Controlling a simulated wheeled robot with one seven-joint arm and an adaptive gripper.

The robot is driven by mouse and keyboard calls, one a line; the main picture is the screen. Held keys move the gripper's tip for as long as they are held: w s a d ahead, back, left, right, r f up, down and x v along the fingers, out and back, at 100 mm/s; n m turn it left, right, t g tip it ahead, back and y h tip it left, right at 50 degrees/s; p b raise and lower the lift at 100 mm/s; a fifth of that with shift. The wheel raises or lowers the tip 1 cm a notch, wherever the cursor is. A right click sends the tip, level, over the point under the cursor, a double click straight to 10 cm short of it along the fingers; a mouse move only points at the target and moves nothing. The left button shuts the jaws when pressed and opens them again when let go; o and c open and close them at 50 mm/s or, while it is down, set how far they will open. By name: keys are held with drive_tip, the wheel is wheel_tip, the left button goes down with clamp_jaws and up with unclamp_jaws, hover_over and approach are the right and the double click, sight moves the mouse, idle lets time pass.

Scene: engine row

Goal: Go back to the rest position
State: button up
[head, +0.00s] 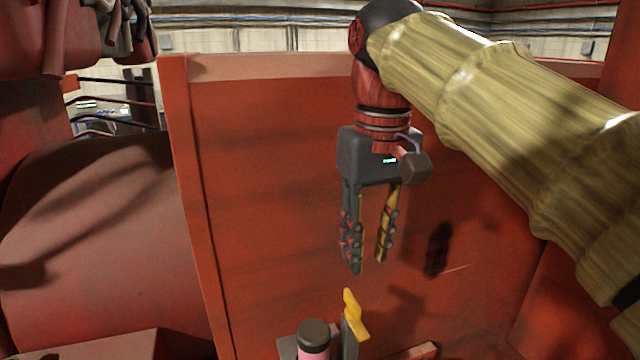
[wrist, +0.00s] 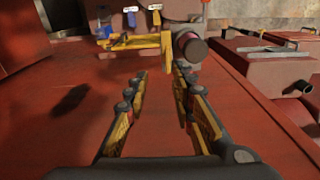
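My gripper (head: 367,262) hangs from my arm with its fingers pointing down, in front of a large red panel (head: 270,190). Its two fingers are apart, with nothing between them. In the wrist view my gripper (wrist: 160,76) also shows a clear gap between the studded fingertips. Below the fingertips in the head view is a yellow handle-like part (head: 355,316) on a grey post, apart from the gripper. The task names no object, and no marked rest position is visible.
A dark-capped pink cylinder (head: 313,336) stands left of the yellow part. A big red rounded body (head: 95,240) fills the left. Space directly around the fingers looks free.

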drive_tip(key=s+d+f+m+t, duration=0.1)
drive_tip(key=s+d+f+t, duration=0.2)
drive_tip(key=f, duration=0.6)
drive_tip(key=s+d+f+m, duration=0.1)
drive_tip(key=s+d+f, duration=0.35)
drive_tip(key=f, duration=0.35)
drive_tip(key=s+d+f+m+t, duration=0.1)
drive_tip(key=s+d+f+t, duration=0.15)
drive_tip(key=s+f, duration=0.45)
wheel_tip(320, 180, down, 32)
drive_tip(key=w+b, duration=0.2)
drive_tip(key=b, duration=2.8)
drive_tip(key=shift+w, duration=0.35)
